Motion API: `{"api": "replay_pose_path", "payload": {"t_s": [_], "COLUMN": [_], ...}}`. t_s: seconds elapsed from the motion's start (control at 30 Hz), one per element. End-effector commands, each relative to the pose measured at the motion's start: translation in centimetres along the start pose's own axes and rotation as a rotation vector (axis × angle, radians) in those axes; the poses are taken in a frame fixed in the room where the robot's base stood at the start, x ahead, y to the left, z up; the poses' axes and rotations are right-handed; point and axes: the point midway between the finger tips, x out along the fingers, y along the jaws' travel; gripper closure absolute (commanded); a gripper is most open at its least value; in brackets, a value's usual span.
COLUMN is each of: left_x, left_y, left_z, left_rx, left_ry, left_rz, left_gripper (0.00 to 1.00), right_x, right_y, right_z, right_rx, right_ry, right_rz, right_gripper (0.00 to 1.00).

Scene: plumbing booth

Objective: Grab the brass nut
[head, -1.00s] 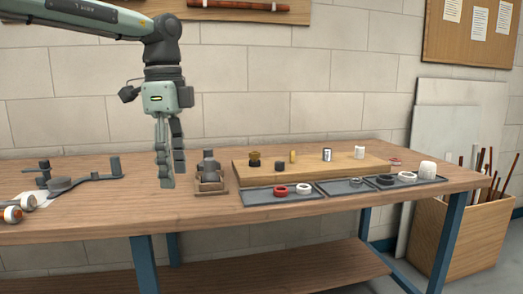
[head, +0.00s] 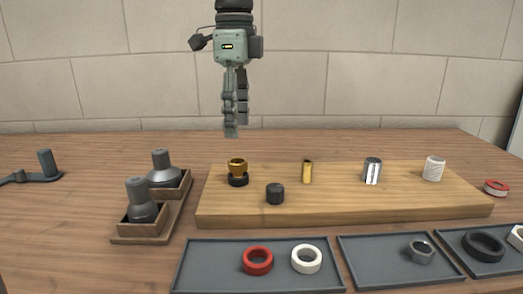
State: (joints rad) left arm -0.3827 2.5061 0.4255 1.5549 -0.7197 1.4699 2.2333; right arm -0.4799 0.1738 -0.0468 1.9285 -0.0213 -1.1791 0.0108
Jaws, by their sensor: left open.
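The brass nut (head: 237,165) is a gold-coloured ring-like piece near the left end of the wooden board (head: 350,208). It sits on top of a dark ring (head: 238,180). My left gripper (head: 231,131) hangs from above with its fingers pointing down, above the brass nut in the picture and apart from it. The fingers overlap in this view, and nothing shows between them. I cannot tell how far it is from the nut in depth. My right gripper does not show.
A black cap (head: 275,194), a thin brass sleeve (head: 307,172), a chrome cylinder (head: 372,171) and a white roll (head: 433,168) stand on the board. A wooden holder (head: 155,232) with two grey fittings is left. Grey trays (head: 205,275) with rings lie in front.

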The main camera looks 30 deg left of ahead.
Motion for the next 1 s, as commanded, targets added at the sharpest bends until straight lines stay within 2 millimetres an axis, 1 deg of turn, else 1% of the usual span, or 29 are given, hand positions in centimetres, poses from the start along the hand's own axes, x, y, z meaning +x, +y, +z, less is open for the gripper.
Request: {"api": "replay_pose_path", "payload": {"t_s": [0.07, 0.17, 0.3, 0.47, 0.6, 0.7, 0.97, 1.0], "left_x": [0.1, 0.9, 2.5, 4.5, 6.6, 7.5, 7.8, 7.8], "left_y": [0.0, 0.1, 0.1, 0.6, 0.8, 0.7, 0.7, 0.7], "left_z": [0.0, 0.0, 0.1, 0.3, 0.4, 0.4, 0.4, 0.4], "left_rx": [0.0, 0.0, 0.002, 0.002, 0.0, 0.001, -0.001, -0.001], "left_ry": [0.0, 0.001, 0.001, 0.002, 0.001, 0.001, 0.001, 0.001], "left_rz": [0.001, 0.003, 0.003, 0.005, 0.004, 0.001, -0.001, -0.001], "left_gripper": [0.45, 0.45, 0.45, 0.45, 0.45, 0.45, 0.45, 0.49], "right_x": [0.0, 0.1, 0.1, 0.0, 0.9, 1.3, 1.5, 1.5], "right_y": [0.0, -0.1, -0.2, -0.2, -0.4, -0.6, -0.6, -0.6], "right_z": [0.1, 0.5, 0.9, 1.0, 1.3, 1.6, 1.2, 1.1], "right_rx": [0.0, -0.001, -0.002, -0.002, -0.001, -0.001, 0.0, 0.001], "right_ry": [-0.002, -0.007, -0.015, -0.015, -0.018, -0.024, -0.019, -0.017], "right_rz": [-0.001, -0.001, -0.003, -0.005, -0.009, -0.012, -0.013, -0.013], "right_gripper": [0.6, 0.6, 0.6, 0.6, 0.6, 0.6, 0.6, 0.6]}}
